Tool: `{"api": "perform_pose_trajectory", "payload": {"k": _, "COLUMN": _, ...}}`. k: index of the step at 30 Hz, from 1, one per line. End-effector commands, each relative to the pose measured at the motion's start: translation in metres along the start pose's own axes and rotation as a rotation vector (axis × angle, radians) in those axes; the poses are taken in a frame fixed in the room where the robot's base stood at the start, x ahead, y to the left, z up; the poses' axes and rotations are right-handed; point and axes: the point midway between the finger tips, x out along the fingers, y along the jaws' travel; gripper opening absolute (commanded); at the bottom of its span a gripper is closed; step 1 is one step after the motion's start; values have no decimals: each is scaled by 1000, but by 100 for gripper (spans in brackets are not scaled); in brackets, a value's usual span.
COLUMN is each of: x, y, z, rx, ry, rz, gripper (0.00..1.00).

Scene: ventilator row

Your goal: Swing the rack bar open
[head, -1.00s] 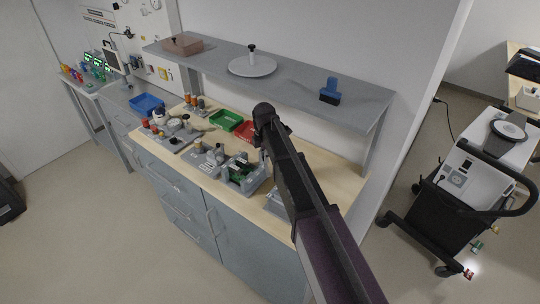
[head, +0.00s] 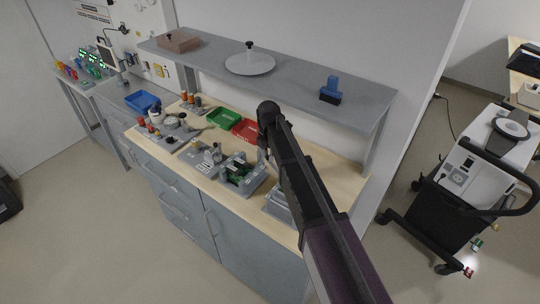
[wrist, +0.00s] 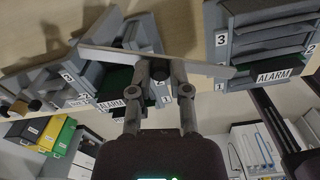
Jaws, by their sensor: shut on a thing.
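The rack bar (wrist: 207,68) is a long pale-grey strip crossing the wrist view in front of a grey card rack. My gripper (wrist: 160,68) is shut on the bar near its middle. Behind it is the rack (wrist: 146,32), with a dark green board and number labels partly hidden by the bar and fingers. In the head view the rack (head: 242,174) with green boards stands on the wooden bench top, left of my arm. My arm hides most of the gripper there, and I cannot make out the bar's exact angle.
A second grey rack labelled ALARM (wrist: 265,45) stands close at the right in the wrist view. Green (head: 223,118) and red (head: 246,130) trays lie behind the rack. A shelf (head: 300,85) overhangs the bench. A wheeled ventilator cart (head: 465,190) stands right.

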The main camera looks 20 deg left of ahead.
Motion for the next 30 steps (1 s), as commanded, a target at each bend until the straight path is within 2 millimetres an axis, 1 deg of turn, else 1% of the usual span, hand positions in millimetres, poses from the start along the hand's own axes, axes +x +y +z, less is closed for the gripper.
{"api": "perform_pose_trajectory", "payload": {"k": 10, "x": 0, "y": 4, "z": -10, "rx": -13, "ry": 0, "rz": -4, "gripper": 0}}
{"api": "perform_pose_trajectory", "payload": {"k": 11, "x": 0, "y": 4, "z": -10, "rx": -14, "ry": 0, "rz": -4, "gripper": 33}}
{"api": "perform_pose_trajectory", "payload": {"k": 12, "x": 0, "y": 4, "z": -11, "rx": -14, "ry": 0, "rz": -4, "gripper": 45}}
{"api": "perform_pose_trajectory", "payload": {"k": 13, "x": 0, "y": 4, "z": -11, "rx": -14, "ry": 0, "rz": -4, "gripper": 54}}
{"api": "perform_pose_trajectory", "payload": {"k": 14, "x": 0, "y": 4, "z": -11, "rx": -14, "ry": 0, "rz": -4, "gripper": 59}}
{"api": "perform_pose_trajectory", "payload": {"k": 22, "x": 0, "y": 6, "z": -11, "rx": -15, "ry": 0, "rz": -2, "gripper": 59}}
{"api": "perform_pose_trajectory", "payload": {"k": 23, "x": 0, "y": 6, "z": -12, "rx": -15, "ry": 0, "rz": -2, "gripper": 50}}
{"api": "perform_pose_trajectory", "payload": {"k": 24, "x": 0, "y": 6, "z": -12, "rx": -15, "ry": 0, "rz": -2, "gripper": 38}}
{"api": "perform_pose_trajectory", "payload": {"k": 26, "x": 0, "y": 6, "z": -12, "rx": -14, "ry": -3, "rz": -4, "gripper": 20}}
{"api": "perform_pose_trajectory", "payload": {"k": 27, "x": 0, "y": 6, "z": -13, "rx": -13, "ry": -6, "rz": -6, "gripper": 9}}
{"api": "perform_pose_trajectory", "payload": {"k": 28, "x": 0, "y": 6, "z": -14, "rx": -12, "ry": -9, "rz": -8, "gripper": 0}}
{"api": "perform_pose_trajectory", "payload": {"k": 30, "x": 0, "y": 6, "z": -17, "rx": -9, "ry": -21, "rz": -16, "gripper": 0}}
